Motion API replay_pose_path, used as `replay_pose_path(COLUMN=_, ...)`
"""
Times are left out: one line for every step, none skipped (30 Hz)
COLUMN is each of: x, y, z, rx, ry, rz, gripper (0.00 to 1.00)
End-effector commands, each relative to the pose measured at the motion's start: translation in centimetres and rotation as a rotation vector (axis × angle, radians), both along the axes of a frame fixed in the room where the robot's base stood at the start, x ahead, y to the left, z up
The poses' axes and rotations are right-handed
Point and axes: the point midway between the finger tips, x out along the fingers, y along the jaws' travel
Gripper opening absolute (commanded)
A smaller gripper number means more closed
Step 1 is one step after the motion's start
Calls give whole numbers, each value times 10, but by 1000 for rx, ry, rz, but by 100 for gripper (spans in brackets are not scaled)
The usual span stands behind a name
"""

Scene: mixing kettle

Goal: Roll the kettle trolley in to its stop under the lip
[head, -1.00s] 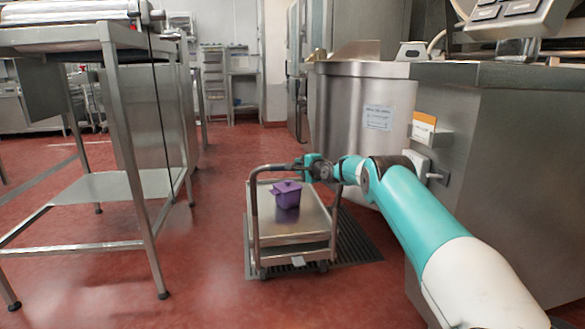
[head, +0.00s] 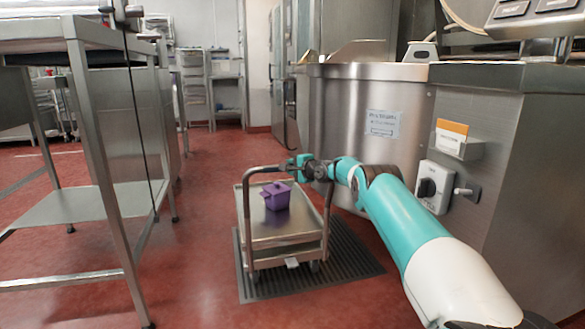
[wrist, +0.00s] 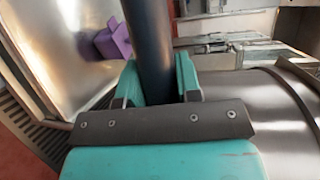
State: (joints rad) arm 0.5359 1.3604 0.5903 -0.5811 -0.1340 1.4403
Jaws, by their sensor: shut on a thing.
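The kettle trolley (head: 285,240) is a low steel cart with a tubular push handle, standing on the floor grate in front of the kettle. A purple lidded box (head: 276,196) sits on its deck; it also shows in the wrist view (wrist: 112,40). My gripper (head: 298,168) is shut on the trolley's handle bar, and in the wrist view the dark bar (wrist: 150,50) runs between the fingers. The large steel kettle (head: 345,115) stands just behind and right of the trolley. Its lip is hard to make out, and I cannot see the stop.
A dark floor grate (head: 345,265) lies under and right of the trolley. A steel table (head: 100,205) stands at the left, with open red floor between. A steel cabinet with a black rotary switch (head: 428,188) is close on the right.

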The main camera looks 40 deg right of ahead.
Motion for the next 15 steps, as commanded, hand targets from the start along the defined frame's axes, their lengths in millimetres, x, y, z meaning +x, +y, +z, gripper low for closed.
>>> replay_pose_path(x=2, y=3, z=2, rx=-1, ry=-4, rz=2, gripper=0)
replay_pose_path(x=2, y=3, z=2, rx=-1, ry=-5, rz=2, gripper=0)
replay_pose_path(x=2, y=3, z=2, rx=-2, ry=-5, rz=2, gripper=0)
replay_pose_path(x=2, y=3, z=2, rx=-2, ry=-5, rz=2, gripper=0)
replay_pose_path(x=2, y=3, z=2, rx=-2, ry=-6, rz=2, gripper=0)
replay_pose_path(x=2, y=3, z=2, rx=-2, ry=-6, rz=2, gripper=38)
replay_pose_path(x=2, y=3, z=2, rx=-2, ry=-5, rz=2, gripper=45)
replay_pose_path(x=2, y=3, z=2, rx=-3, ry=-5, rz=1, gripper=52)
replay_pose_path(x=1, y=2, z=2, rx=-2, ry=-5, rz=0, gripper=57)
replay_pose_path(x=1, y=1, z=2, rx=-2, ry=-5, rz=-1, gripper=57)
replay_pose_path(x=1, y=0, z=2, rx=-2, ry=-5, rz=-2, gripper=57)
replay_pose_path(x=0, y=-1, z=2, rx=-2, ry=-5, rz=-3, gripper=57)
replay_pose_path(x=0, y=-1, z=2, rx=-2, ry=-4, rz=-3, gripper=57)
replay_pose_path(x=0, y=-2, z=2, rx=-3, ry=-4, rz=-4, gripper=57)
replay_pose_path(x=0, y=-2, z=2, rx=-3, ry=-4, rz=-4, gripper=57)
